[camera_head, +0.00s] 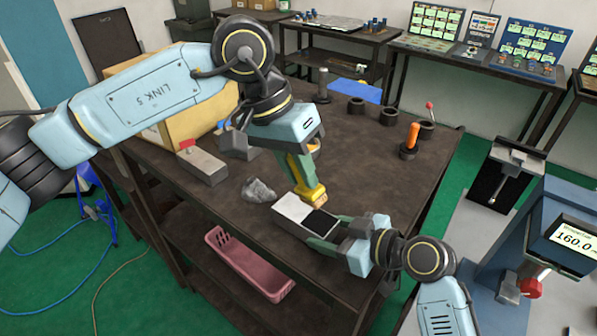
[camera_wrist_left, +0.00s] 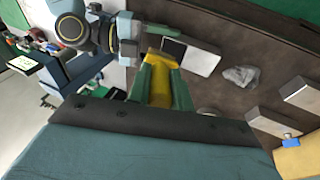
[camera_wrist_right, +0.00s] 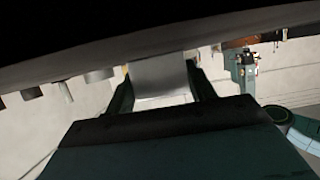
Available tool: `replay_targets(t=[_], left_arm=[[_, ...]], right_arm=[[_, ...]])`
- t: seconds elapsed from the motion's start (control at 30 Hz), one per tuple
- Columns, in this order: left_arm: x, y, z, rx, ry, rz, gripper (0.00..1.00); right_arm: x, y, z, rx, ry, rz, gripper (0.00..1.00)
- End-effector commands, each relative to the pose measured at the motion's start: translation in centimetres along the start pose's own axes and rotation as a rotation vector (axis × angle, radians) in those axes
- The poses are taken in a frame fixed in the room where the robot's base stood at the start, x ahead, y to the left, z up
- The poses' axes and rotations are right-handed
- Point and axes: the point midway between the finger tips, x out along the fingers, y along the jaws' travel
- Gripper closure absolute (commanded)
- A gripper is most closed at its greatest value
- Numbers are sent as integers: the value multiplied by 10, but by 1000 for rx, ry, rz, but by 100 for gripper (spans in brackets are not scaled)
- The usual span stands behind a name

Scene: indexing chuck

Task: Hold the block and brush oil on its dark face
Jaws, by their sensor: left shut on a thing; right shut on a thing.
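The block (camera_head: 293,208) is a grey box with a pale top and a dark square face (camera_head: 319,222) at its right end. It also shows in the left wrist view (camera_wrist_left: 200,62) and the right wrist view (camera_wrist_right: 158,75). My right gripper (camera_head: 330,243) is shut on the block near the dark-face end. My left gripper (camera_head: 304,174) is shut on a yellow brush (camera_head: 312,194), bristles pointing down. The brush (camera_wrist_left: 160,88) has its tip beside the dark face in the left wrist view; I cannot tell whether it touches.
The dark workbench (camera_head: 370,180) carries a crumpled grey rag (camera_head: 258,190), a grey block with a red part (camera_head: 203,163), an orange-handled tool (camera_head: 412,138) and black rings (camera_head: 390,116). A pink tray (camera_head: 248,265) lies on the lower shelf. A machine with a display (camera_head: 570,240) stands right.

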Motion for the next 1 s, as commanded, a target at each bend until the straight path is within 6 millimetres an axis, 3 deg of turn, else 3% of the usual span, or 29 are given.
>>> replay_targets(t=[0.27, 1.0], left_arm=[[14, -4, 3, -2, -5, 1, 100], [76, -23, 10, -3, -3, 1, 100]], right_arm=[[1, -2, 7, 6, -15, -6, 73], [1, -2, 7, 6, -16, -7, 73]])
